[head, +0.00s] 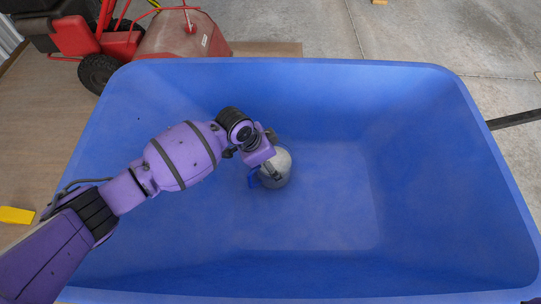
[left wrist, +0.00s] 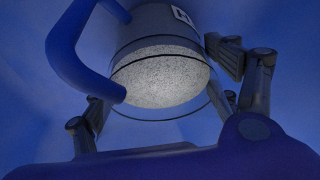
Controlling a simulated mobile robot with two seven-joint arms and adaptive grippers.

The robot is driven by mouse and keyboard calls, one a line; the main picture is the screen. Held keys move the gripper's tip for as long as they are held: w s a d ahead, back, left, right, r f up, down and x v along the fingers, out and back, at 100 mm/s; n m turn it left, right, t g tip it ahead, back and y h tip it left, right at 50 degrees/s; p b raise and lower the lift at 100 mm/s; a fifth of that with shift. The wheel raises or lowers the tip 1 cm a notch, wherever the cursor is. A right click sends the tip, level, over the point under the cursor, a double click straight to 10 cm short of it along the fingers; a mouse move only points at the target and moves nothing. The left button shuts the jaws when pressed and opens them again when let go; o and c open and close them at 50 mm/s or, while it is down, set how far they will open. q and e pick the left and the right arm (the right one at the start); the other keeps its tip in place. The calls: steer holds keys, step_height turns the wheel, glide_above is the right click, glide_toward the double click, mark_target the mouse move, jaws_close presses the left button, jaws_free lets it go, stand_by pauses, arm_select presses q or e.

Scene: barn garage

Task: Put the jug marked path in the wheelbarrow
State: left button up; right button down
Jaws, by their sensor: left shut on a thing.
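A clear jug with a blue handle and grey grainy contents (head: 277,166) is inside the blue tub of the wheelbarrow (head: 425,130). In the left wrist view the jug (left wrist: 162,75) is between my fingers, with its blue handle at the left. Part of a white label with a dark letter, perhaps H, shows at the top edge; the full word cannot be read. My left gripper (head: 268,155) reaches into the tub from the left and is shut on the jug. Whether the jug's base touches the tub floor is hard to tell.
The tub's rim surrounds my left gripper on all sides. A red wheeled machine (head: 180,38) stands beyond the tub at the upper left. A small yellow block (head: 16,215) lies at the left. The rest of the tub floor looks empty.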

arm_select(q)
steer(key=shift+w+d+r, duration=0.1)
steer(key=shift+w+r, duration=0.05)
steer(key=shift+r, duration=0.1)
steer(key=shift+f, duration=0.15)
steer(key=o, duration=2.1)
steer(key=shift+f, duration=0.1)
arm_select(e)
steer(key=shift+w+a+r, duration=0.1)
steer(key=shift+w+r, duration=0.05)
steer(key=shift+w, duration=0.4)
steer(key=shift+s, duration=0.1)
